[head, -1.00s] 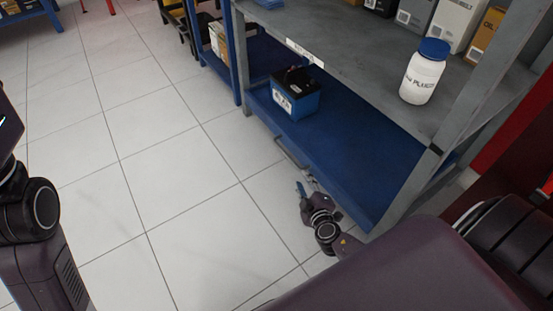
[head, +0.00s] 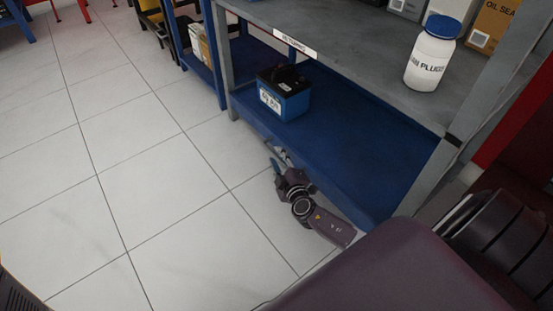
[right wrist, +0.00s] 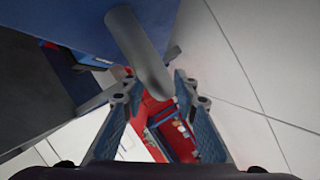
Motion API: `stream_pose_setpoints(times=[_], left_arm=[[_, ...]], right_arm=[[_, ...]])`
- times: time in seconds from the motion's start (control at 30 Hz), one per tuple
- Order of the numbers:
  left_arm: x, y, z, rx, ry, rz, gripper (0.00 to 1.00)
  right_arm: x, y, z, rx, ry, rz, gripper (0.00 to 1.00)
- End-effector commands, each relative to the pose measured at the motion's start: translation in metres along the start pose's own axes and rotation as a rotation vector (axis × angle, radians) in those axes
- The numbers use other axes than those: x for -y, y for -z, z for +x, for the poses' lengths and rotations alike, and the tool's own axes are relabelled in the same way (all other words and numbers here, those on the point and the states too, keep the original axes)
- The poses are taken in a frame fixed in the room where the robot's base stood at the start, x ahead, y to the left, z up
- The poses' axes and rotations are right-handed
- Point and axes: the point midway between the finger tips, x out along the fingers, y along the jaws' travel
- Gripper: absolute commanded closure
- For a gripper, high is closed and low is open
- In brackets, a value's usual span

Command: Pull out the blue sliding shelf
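The blue sliding shelf (head: 345,160) is the low blue deck of the grey rack, with a blue battery standing on it. My right gripper (head: 276,156) is low over the floor at the shelf's front edge. In the right wrist view my right gripper (right wrist: 155,90) is open, its two fingers spread apart. A grey bar handle (right wrist: 140,52) on the blue front runs down toward the space between the fingertips. I cannot tell whether the fingers touch it. In the head view the gripper mostly hides the handle. My left gripper is not in view.
The blue battery (head: 284,92) stands at the shelf's left end. A white jar with a blue lid (head: 433,55) stands on the grey upper shelf (head: 345,55). The grey post (head: 480,120) rises at the right. The tiled floor (head: 130,190) in front is clear.

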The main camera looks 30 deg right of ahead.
Motion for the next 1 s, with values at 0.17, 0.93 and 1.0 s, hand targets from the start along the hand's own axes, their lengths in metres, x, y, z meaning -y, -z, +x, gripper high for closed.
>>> stream_pose_setpoints(times=[0.17,0.93,1.0], left_arm=[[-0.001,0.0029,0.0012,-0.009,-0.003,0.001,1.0],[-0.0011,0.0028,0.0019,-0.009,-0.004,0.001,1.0],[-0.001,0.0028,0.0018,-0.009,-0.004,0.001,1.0]], right_arm=[[0.0002,-0.0001,0.0082,0.0,0.0,0.001,0.73],[0.0001,-0.0002,0.008,0.0,0.001,0.0,1.0],[0.0003,-0.0001,0.0079,0.0,0.001,0.0,1.0]])
